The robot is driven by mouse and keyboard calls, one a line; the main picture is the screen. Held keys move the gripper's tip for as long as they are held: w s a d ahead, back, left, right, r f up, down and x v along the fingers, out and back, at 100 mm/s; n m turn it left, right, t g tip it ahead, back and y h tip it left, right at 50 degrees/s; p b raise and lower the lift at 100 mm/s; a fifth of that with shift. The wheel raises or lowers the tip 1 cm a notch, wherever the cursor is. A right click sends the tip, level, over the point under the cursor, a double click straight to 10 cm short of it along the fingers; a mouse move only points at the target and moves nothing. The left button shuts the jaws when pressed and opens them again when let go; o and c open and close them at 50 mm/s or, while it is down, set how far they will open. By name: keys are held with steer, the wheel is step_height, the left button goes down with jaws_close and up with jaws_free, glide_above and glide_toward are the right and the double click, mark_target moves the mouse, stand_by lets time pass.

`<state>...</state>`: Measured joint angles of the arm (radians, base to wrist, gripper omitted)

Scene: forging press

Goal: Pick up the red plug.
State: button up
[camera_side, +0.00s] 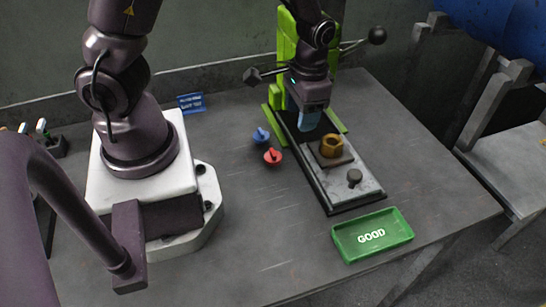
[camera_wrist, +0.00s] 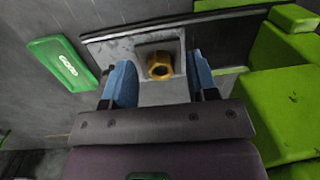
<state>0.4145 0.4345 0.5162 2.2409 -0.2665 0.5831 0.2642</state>
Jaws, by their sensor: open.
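The red plug (camera_side: 272,156) sits on the grey table in the side view, left of the press bed. The wrist view does not show it. My gripper (camera_side: 308,122) is above the press bed, to the right of the plug and apart from it. In the wrist view my gripper (camera_wrist: 158,88) has its two blue fingers spread, with nothing held between them. A brass nut-like part (camera_wrist: 160,66) shows beyond the gap between the fingers; in the side view this brass part (camera_side: 331,146) sits on the press bed.
A blue plug (camera_side: 261,136) stands just behind the red one. The green press (camera_side: 288,40) rises behind my gripper. A dark knob (camera_side: 354,178) is on the press bed (camera_side: 340,195). A green GOOD tray (camera_side: 345,249) lies at the front right. The table left of the plugs is clear.

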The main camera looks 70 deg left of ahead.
steer(key=s+a+n, duration=0.3)
steer(key=s+n, duration=0.2)
steer(key=n, duration=1.3)
glide_above(274, 154)
steer(key=shift+t+h, duration=0.3)
steer(key=shift+h, duration=0.1)
steer(key=f, duration=0.7)
steer(key=shift+s+a+f, duration=0.2)
steer(key=shift+s+a, duration=0.05)
steer(key=shift+a, duration=0.1)
steer(key=shift+w+d+f, duration=0.15)
steer(key=shift+f, duration=1.3)
steer(key=shift+w+d+f, duration=0.1)
steer(key=shift+d+f, duration=0.05)
steer(key=shift+f, duration=1.25)
steer(key=c, duration=0.3)
